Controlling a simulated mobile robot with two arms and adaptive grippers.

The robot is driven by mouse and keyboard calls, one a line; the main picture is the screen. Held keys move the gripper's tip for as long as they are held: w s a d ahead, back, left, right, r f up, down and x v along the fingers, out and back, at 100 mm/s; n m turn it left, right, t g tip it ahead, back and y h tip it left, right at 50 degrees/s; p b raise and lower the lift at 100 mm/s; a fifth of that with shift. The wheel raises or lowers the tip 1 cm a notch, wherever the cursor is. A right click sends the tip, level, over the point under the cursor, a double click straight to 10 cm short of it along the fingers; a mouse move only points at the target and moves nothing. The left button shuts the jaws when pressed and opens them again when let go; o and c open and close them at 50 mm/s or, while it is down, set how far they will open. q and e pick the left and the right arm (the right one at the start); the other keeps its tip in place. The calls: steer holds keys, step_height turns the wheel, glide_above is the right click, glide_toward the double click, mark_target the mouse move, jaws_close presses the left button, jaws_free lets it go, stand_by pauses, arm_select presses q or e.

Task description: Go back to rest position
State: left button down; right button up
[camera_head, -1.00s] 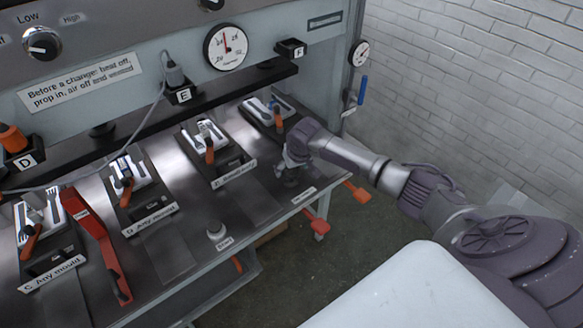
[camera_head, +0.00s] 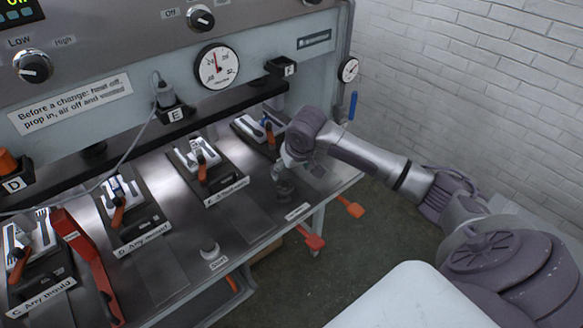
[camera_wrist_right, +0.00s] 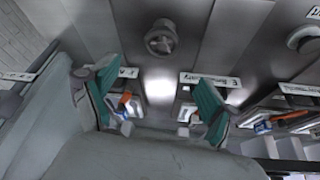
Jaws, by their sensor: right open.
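My right gripper (camera_head: 287,175) is at the right end of the steel bench (camera_head: 240,225), beside mould station F (camera_head: 262,130). In the right wrist view its two teal-padded fingers (camera_wrist_right: 157,95) are spread apart with nothing between them. A dark round knob (camera_wrist_right: 160,38) shows on the bench beyond the fingers. In the head view my forearm comes in from the right, and the fingertips are small and hard to make out. My left gripper is not in view.
Stations with orange handles line the bench, including E (camera_head: 205,170) and D (camera_head: 122,205). The press panel and gauge (camera_head: 217,67) rise behind. Open floor lies right of the bench.

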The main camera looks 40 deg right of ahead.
steer(key=shift+s+r, duration=0.15)
steer(key=shift+r, duration=0.25)
